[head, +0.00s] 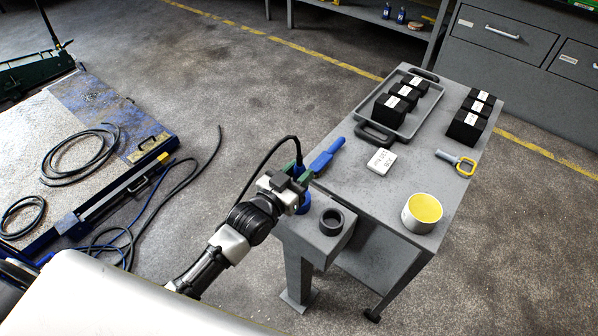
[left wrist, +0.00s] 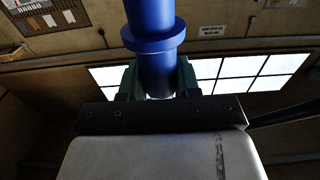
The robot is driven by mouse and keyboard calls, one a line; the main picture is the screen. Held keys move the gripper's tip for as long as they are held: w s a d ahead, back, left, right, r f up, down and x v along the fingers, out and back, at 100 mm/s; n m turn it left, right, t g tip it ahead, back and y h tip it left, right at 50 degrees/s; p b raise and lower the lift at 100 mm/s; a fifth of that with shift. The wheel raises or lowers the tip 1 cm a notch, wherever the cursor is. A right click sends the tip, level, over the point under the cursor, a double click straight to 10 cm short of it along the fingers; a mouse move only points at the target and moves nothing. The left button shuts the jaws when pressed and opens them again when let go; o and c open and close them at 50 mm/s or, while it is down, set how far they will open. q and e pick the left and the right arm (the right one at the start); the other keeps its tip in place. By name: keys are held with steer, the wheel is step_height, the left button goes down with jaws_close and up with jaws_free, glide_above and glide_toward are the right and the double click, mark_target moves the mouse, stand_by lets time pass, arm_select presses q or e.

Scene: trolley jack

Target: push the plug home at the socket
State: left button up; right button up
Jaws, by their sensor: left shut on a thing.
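My left gripper (head: 290,184) has green fingers and is shut on a blue plug (head: 303,206), above the back left corner of a grey post's top. A black cable rises from the plug's upper end and loops back along my arm. In the left wrist view the plug (left wrist: 153,45) is a blue cylinder with a wider collar, between the green fingers (left wrist: 158,78). A dark ring-shaped socket (head: 332,221) stands on the post top (head: 318,238), just right of the plug. The plug appears beside the ring, not in it. Its lower end is partly hidden. My right gripper is out of view.
A grey trolley (head: 390,205) stands right behind the post, bearing a blue-handled tool (head: 326,155), a white labelled block (head: 381,161), a yellow-topped can (head: 421,212), a tray (head: 420,113) and black blocks (head: 470,120). Cables (head: 150,215) lie on the left.

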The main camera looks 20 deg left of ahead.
arm_select(q)
steer(key=shift+p, duration=0.55)
stand_by(1.0)
steer(key=shift+f+b, duration=1.6)
steer(key=shift+f, duration=0.6)
steer(key=o, duration=1)
steer(key=shift+s, duration=0.1)
steer(key=b+v, duration=0.1)
steer(key=v, duration=0.9)
steer(key=shift+s+a+r, duration=0.15)
steer(key=shift+s, duration=0.15)
